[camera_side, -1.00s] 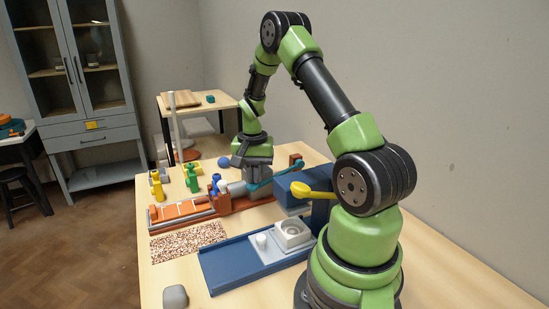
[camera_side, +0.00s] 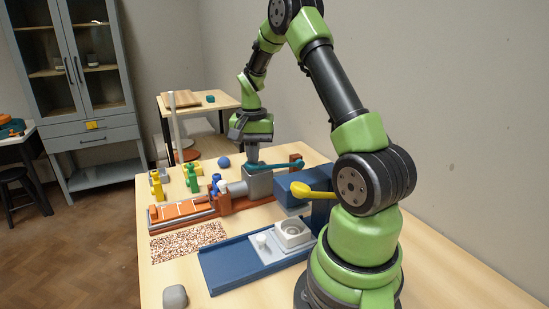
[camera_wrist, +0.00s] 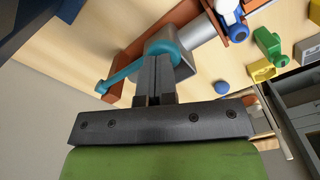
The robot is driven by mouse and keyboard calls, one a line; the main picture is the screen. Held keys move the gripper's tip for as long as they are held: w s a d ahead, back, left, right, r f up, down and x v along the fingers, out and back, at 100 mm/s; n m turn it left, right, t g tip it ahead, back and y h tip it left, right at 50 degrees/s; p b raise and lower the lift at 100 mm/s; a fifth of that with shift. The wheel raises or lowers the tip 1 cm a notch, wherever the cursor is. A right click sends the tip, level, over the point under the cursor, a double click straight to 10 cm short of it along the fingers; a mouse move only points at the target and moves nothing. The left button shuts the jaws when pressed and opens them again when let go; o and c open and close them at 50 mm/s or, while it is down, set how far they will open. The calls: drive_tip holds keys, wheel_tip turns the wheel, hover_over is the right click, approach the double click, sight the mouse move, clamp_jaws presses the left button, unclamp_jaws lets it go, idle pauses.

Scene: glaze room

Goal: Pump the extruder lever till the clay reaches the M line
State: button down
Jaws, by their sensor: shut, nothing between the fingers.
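The extruder (camera_side: 226,204) lies along the table, with a grey housing (camera_side: 259,184) and a brown post. Its teal lever (camera_side: 279,166) runs nearly level from the post to a round end above the housing. The lever also shows in the wrist view (camera_wrist: 124,73). My gripper (camera_side: 251,162) is shut and empty, pointing down, its fingertips at the lever's round end; I cannot tell whether they touch it. An orange strip (camera_side: 182,209) with pale lines lies at the extruder's left end. The M line and the clay's end are too small to tell.
Yellow (camera_side: 158,189) and green (camera_side: 192,179) pieces and a blue ball (camera_side: 224,162) stand behind the extruder. In front are a speckled mat (camera_side: 188,242), a blue tray (camera_side: 226,268) and a blue press with a yellow handle (camera_side: 312,189). A grey lump (camera_side: 174,296) sits near the front.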

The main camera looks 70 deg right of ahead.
drive_tip(key=shift+r, duration=2.25)
drive_tip(key=shift+f, duration=3.05)
wheel_tip(320, 180, down, 4)
drive_tip(key=shift+f, duration=0.15)
drive_tip(key=shift+r, duration=5.2)
drive_tip(key=shift+r, duration=0.1)
